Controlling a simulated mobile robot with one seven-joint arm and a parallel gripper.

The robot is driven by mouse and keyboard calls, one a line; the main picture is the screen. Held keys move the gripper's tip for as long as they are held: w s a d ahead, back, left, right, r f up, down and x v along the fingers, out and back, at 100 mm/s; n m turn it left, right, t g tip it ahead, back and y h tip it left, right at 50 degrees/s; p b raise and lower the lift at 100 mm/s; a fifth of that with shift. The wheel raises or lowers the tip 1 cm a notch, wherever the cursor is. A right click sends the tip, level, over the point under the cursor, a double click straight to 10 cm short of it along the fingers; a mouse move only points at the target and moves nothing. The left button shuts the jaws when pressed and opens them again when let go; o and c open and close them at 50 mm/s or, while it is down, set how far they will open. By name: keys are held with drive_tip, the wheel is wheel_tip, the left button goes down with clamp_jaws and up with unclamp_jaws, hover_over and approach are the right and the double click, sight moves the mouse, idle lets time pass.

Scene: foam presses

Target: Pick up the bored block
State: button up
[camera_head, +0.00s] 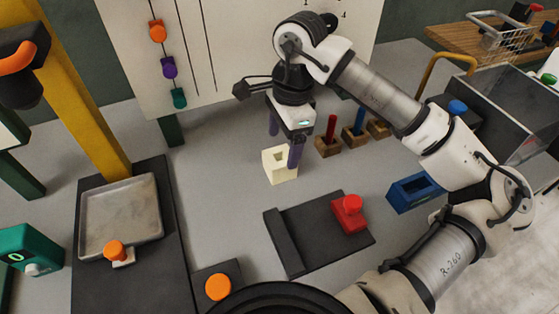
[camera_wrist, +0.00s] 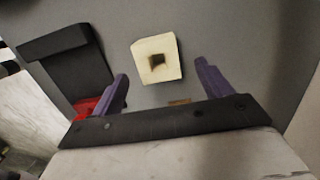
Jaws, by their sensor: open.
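The bored block (camera_head: 279,167) is a cream-coloured block with a square hole in its top. It stands on the grey table near the middle of the head view. In the wrist view the block (camera_wrist: 157,60) lies beyond the fingertips, roughly centred between them, with its hole facing the camera. My gripper (camera_head: 284,143) has purple fingers and is open and empty, above and close to the block. In the head view one finger partly overlaps the block's right side; I cannot tell whether it touches. In the wrist view the gripper (camera_wrist: 161,70) shows both fingers spread.
A black plate with a red knobbed piece (camera_head: 349,213) lies in front of the block. Wooden holders with a red peg (camera_head: 330,129) and a blue peg (camera_head: 358,122) stand right behind. A blue hollow block (camera_head: 414,191) sits right.

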sight(280, 164)
drive_tip(key=shift+s+a+f+p, duration=0.15)
drive_tip(key=shift+f+p, duration=0.15)
drive_tip(key=shift+f, duration=0.65)
drive_tip(key=shift+s+a+f+p, duration=0.1)
drive_tip(key=shift+f+p, duration=0.2)
drive_tip(key=shift+f, duration=0.6)
drive_tip(key=shift+s+a+f+p, duration=0.15)
drive_tip(key=shift+f+p, duration=0.15)
drive_tip(key=shift+f, duration=0.65)
drive_tip(key=shift+w, duration=0.1)
drive_tip(key=c, duration=1)
drive_tip(key=shift+c, duration=0.2)
drive_tip(key=shift+r, duration=0.1)
